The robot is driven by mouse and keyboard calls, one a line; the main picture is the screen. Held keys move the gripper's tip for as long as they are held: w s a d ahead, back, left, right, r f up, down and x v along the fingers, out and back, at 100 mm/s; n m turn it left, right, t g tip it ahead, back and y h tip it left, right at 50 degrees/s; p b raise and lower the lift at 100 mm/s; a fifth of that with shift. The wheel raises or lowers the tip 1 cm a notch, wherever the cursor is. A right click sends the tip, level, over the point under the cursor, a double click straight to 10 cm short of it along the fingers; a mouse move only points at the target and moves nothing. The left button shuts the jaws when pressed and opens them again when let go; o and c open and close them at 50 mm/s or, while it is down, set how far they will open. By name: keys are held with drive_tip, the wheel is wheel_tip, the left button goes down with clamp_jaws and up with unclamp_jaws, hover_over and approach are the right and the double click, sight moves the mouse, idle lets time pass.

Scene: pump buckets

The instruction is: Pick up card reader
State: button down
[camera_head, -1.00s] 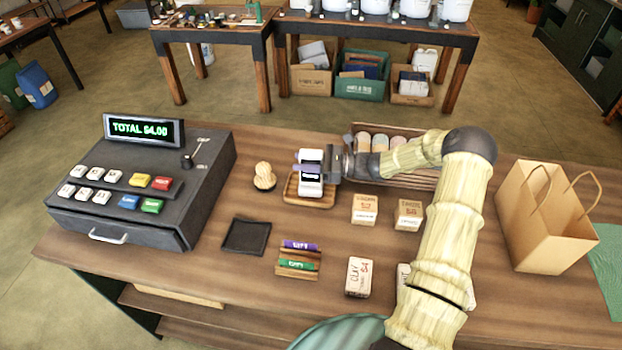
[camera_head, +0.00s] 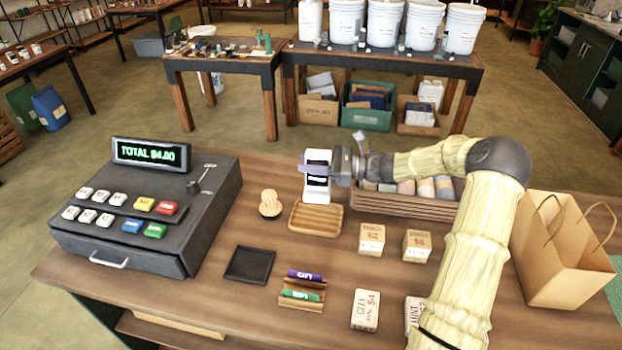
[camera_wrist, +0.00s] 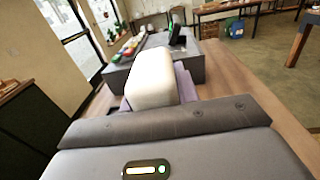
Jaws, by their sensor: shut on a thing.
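The white card reader (camera_head: 317,190) with a dark screen is upright above the counter in the head view. My gripper (camera_head: 318,170) is shut on its upper part from the right. The reader's lower end shows just behind and above the empty wooden tray (camera_head: 316,226). In the wrist view the reader's pale rounded body (camera_wrist: 153,78) stands between the purple finger pads, and its screen is hidden there.
The cash register (camera_head: 140,215) stands at left, with a wooden brush (camera_head: 270,204) beside the tray. A wooden crate of rolls (camera_head: 400,205) lies under my arm. Small boxes, a black tray (camera_head: 249,265) and a paper bag (camera_head: 563,250) occupy the counter.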

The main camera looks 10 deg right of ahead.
drive_tip(key=shift+r, duration=0.45)
drive_tip(key=s+a+n+g+b, duration=0.1)
drive_tip(key=s+a+n+g, duration=0.2)
drive_tip(key=s+a, duration=1)
drive_tip(key=s+g, duration=0.2)
drive_tip(key=shift+s+a+r+y, duration=0.15)
drive_tip(key=shift+s+a+y, duration=0.15)
drive_tip(key=shift+s+y, duration=0.1)
